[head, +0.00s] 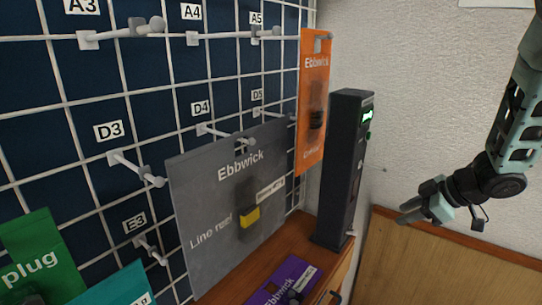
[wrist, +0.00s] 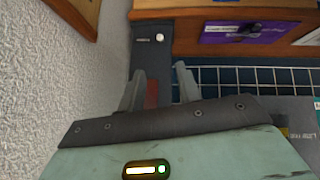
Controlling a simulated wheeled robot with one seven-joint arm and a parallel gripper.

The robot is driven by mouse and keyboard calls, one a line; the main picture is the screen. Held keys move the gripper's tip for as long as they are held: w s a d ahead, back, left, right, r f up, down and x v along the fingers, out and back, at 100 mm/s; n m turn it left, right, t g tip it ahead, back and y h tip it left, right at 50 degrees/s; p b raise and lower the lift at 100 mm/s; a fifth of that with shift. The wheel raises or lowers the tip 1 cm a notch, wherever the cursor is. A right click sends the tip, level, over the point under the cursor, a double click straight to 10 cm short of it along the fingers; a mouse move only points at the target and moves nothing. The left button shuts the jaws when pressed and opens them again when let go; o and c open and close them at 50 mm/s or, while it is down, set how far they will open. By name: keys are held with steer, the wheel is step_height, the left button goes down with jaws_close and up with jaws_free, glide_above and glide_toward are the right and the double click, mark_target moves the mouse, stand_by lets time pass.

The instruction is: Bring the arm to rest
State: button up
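My gripper (head: 406,213) hangs at the right of the head view, in the air in front of the pale wall and to the right of the dark upright testbench unit (head: 343,170). In the wrist view its two fingers (wrist: 159,72) stand apart with nothing held between them. The dark unit (wrist: 152,50) shows beyond the fingers there. My arm reaches in from the upper right and touches nothing that I can see.
A wire grid (head: 80,90) with labelled hooks fills the left. It carries a grey Ebbwick card (head: 205,205) and an orange card (head: 313,90). A purple card (head: 290,275) lies on the wooden shelf (head: 245,275). Green and teal cards show lower left. Open air surrounds my gripper.

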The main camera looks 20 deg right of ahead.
steer(key=w+a+r+m+h, duration=0.1)
steer(key=w+a+r+h, duration=0.1)
steer(key=a, duration=0.6)
steer(key=w+a+r+m+h, duration=0.1)
steer(key=a+r, duration=0.2)
steer(key=a, duration=0.5)
steer(key=s+a+g+p, duration=0.1)
steer(key=s+a+g, duration=0.2)
steer(key=s+a, duration=0.5)
steer(key=s+a+r+g, duration=0.1)
steer(key=s+a+g, duration=0.3)
steer(key=s, duration=1.2)
steer(key=a, duration=0.4)
steer(key=shift+s+a+h+p, duration=0.15)
steer(key=shift+s+h+p, duration=0.1)
steer(key=shift+h+p, duration=0.1)
steer(key=shift+r, duration=0.1)
